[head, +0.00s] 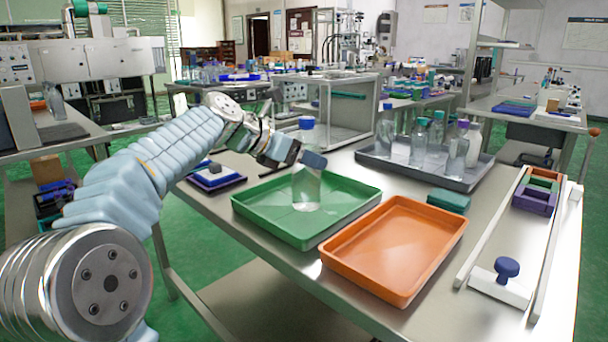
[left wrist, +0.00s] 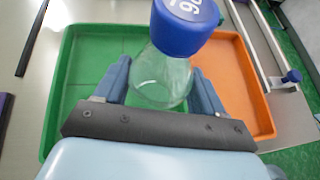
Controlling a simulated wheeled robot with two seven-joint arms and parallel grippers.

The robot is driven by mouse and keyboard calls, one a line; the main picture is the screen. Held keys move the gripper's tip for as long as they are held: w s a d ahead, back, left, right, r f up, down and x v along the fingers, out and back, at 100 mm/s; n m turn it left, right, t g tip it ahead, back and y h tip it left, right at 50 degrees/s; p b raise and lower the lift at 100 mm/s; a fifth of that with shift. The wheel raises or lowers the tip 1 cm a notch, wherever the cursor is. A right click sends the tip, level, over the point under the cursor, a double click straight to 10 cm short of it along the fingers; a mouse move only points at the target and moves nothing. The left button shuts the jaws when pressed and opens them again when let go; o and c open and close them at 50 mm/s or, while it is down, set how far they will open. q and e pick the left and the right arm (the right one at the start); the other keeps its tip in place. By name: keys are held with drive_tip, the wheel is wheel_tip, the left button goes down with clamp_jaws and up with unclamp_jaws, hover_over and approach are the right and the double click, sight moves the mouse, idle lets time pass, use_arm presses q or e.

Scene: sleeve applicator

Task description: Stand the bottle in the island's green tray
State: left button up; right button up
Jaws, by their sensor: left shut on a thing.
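A clear bottle with a blue cap (head: 306,182) is upright over the green tray (head: 250,204) in the head view. Its base appears at or just above the tray floor; I cannot tell if it touches. My left gripper (head: 301,157) is shut on the bottle near its upper part. In the left wrist view the bottle (left wrist: 163,75) stands between the two blue fingers of the left gripper (left wrist: 163,88), its cap marked with white characters. The green tray (left wrist: 55,100) lies below it there. My right gripper is not in view.
An orange tray (head: 380,278) sits right beside the green tray. A grey tray (head: 372,157) with several bottles stands behind. A sliding fixture with a blue knob (head: 507,268) is at the right. A dark purple tray (head: 216,181) lies at the left.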

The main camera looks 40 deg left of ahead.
sight(302, 171)
use_arm(q)
drive_tip(key=f, duration=0.2)
drive_tip(key=f+b, duration=0.1)
drive_tip(key=shift+w+a, duration=0.3)
drive_tip(key=shift+w, duration=0.05)
drive_tip(key=shift+f, duration=0.55)
drive_tip(key=o, duration=1.5)
drive_tip(key=shift+s+r, duration=0.2)
drive_tip(key=shift+s, duration=0.05)
drive_tip(key=v, duration=1.1)
drive_tip(key=shift+s, duration=0.25)
